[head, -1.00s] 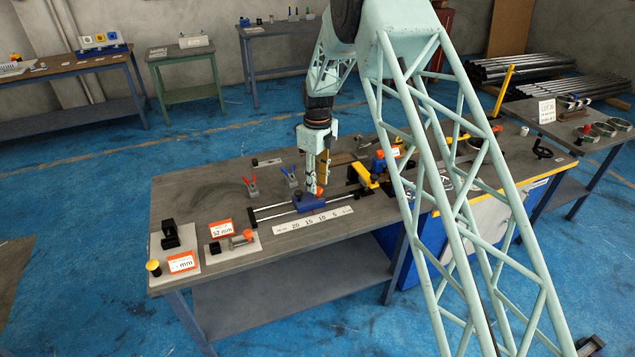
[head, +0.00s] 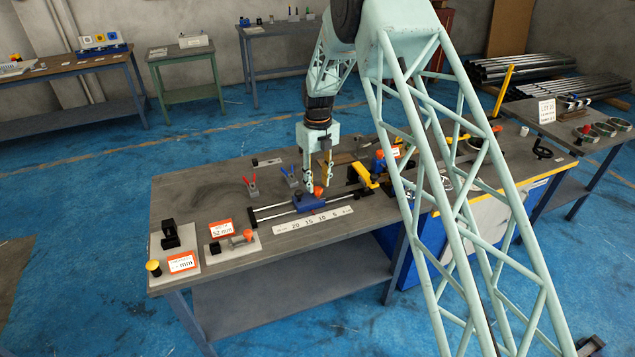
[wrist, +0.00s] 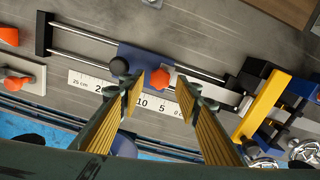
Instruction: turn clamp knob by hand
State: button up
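An orange knob (head: 318,191), which I take as the clamp knob, sits on the blue carriage (head: 309,204) on two rails; in the wrist view the knob (wrist: 160,77) is centred between the fingertips. My gripper (head: 318,184) is open, pointing down, with one finger either side of the knob in the picture. In the wrist view, bare space shows between the knob and the fingertips of my gripper (wrist: 161,91), so they look apart. A black round knob (wrist: 119,66) also sits on the carriage, left of the orange one. Exact fingertip height is unclear.
A white scale strip (head: 313,221) lies in front of the rails. A yellow and black block (head: 362,176) stands at the rails' right end. Clips with red (head: 252,187) and blue (head: 290,177) handles stand behind. An orange-framed card (head: 220,228) lies at the left.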

jog(key=shift+f, duration=0.15)
jog(key=shift+f+b, duration=0.4)
jog(key=shift+f, duration=0.5)
jog(key=shift+c, duration=0.9)
jog(key=c, duration=0.5)
jog(key=shift+c, duration=0.2)
jog(key=shift+n, duration=1.7)
jog(key=o, duration=0.8)
